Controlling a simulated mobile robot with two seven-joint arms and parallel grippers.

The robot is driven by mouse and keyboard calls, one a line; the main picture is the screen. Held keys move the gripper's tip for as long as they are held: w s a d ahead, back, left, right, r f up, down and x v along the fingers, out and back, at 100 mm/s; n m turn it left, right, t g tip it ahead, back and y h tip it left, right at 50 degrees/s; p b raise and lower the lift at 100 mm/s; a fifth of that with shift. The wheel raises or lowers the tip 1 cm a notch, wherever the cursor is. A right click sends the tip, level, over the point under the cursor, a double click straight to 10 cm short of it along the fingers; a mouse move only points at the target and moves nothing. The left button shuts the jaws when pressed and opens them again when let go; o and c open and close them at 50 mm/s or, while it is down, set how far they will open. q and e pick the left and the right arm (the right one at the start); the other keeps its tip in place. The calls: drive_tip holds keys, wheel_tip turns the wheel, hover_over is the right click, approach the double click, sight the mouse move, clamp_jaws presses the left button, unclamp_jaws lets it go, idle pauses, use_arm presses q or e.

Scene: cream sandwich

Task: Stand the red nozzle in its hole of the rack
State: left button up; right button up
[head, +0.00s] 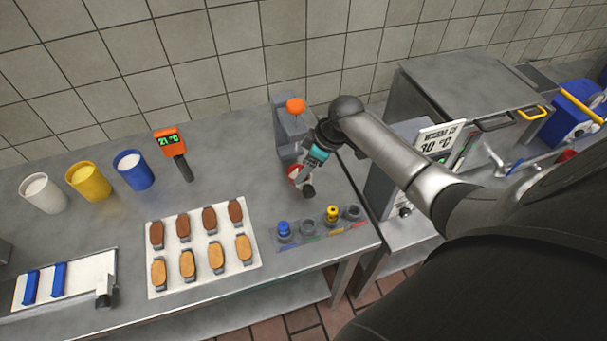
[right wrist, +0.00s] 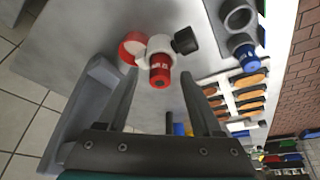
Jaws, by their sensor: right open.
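The red nozzle (right wrist: 160,72) shows in the right wrist view, with a dark tip and white lettering, close to a white part, a red ring (right wrist: 131,46) and a black piece (right wrist: 186,40). How these parts join is unclear. My right gripper (right wrist: 162,78) is open with its fingertips on either side of the nozzle's image; contact cannot be told. In the head view my right gripper (head: 303,179) hides most of it. The grey rack (head: 322,240) stands at the table's front right, holding a blue nozzle (head: 284,230) and a yellow nozzle (head: 332,213); two sockets look empty.
A tray (head: 205,270) of brown and tan pieces lies left of the rack.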

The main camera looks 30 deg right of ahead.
clamp_jaws()
idle(0.5)
